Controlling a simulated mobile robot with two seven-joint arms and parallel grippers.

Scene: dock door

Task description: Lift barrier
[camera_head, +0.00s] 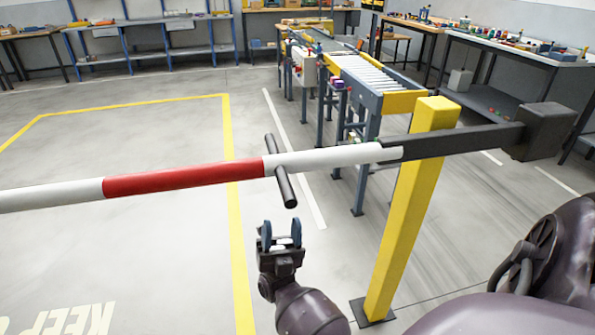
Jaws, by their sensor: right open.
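The barrier is a white and red striped arm (185,180) that runs nearly level across the camera_head view. It joins a dark bracket (460,142) at the yellow post (410,205), with a dark counterweight block (543,130) at its right end. A short black handle bar (281,172) crosses the barrier arm near the middle of the view. My right gripper (281,236) is open and empty, with its two blue fingers pointing up. It shows just below the handle and appears apart from it. My left gripper is not in view.
A roller conveyor (375,80) stands behind the post. Workbenches with small items line the back and right, including a bench (515,52). Yellow floor lines (228,150) mark an open area of clear floor at left.

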